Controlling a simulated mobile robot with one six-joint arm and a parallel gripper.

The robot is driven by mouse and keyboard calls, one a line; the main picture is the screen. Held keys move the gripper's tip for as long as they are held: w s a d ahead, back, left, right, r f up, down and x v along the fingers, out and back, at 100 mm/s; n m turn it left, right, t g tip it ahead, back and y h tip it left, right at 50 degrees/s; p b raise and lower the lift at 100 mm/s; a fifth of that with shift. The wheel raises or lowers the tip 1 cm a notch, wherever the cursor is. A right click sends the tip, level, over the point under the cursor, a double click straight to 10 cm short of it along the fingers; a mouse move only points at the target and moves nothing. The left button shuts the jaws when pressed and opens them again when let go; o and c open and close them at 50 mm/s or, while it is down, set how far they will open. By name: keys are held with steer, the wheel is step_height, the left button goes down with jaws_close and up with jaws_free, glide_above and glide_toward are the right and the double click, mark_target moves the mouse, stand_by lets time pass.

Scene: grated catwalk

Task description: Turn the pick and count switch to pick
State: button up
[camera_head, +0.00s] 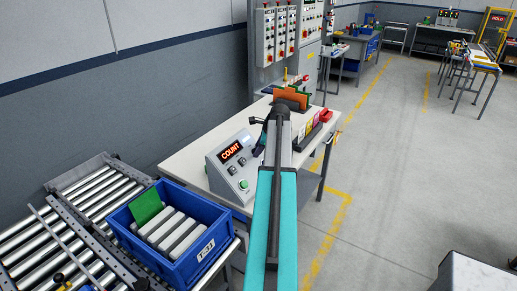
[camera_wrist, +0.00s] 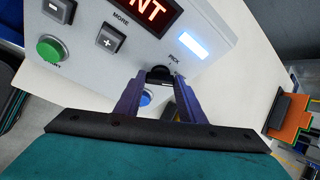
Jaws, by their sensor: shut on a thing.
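The grey sloped control box (camera_head: 228,172) stands on the white table, and its red display (camera_head: 231,151) reads COUNT. In the wrist view the box face (camera_wrist: 95,75) fills the upper left, with the display (camera_wrist: 150,12) cut off to "NT". The black switch knob (camera_wrist: 159,73) sits below the PICK label. My gripper (camera_wrist: 158,82) is shut on this knob, a dark finger on each side. The fingers hide part of the knob, so its exact angle is hard to tell. In the head view my arm hides the switch.
The box also has a green button (camera_wrist: 50,48), a plus key (camera_wrist: 109,41), and a blue button (camera_wrist: 146,98) beneath my fingers. A blue crate (camera_head: 200,262) and roller conveyor (camera_head: 95,185) stand left. An orange piece (camera_head: 292,97) stands farther back on the table.

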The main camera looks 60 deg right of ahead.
steer(key=shift+a+f+n+b, duration=0.1)
steer(key=shift+n+b, duration=0.2)
steer(key=shift+b, duration=0.1)
steer(key=shift+a+f+n+t+h+b, duration=0.1)
steer(key=shift+n+t+h+b, duration=0.1)
steer(key=shift+n+b, duration=0.35)
steer(key=shift+f+n+t+h+b, duration=0.1)
steer(key=shift+n+h+b, duration=0.1)
steer(key=shift+n+b, duration=0.35)
steer(key=n+b, duration=0.3)
steer(key=shift+s+f+t+h, duration=0.1)
steer(key=shift+s+t+h, duration=0.05)
steer(key=shift+t+h, duration=0.25)
steer(key=n+t+b, duration=0.1)
steer(key=n+b, duration=0.2)
steer(key=b, duration=0.1)
steer(key=shift+s+n, duration=0.15)
steer(key=shift+n, duration=0.15)
steer(key=shift+a+n+t+h+b, duration=0.1)
steer(key=shift+n+t+h+b, duration=0.2)
steer(key=shift+n+b, duration=0.55)
steer(key=o, duration=1.1)
steer(key=shift+c, duration=0.2)
steer(key=shift+s+r, duration=0.15)
steer(key=shift+r, duration=0.05)
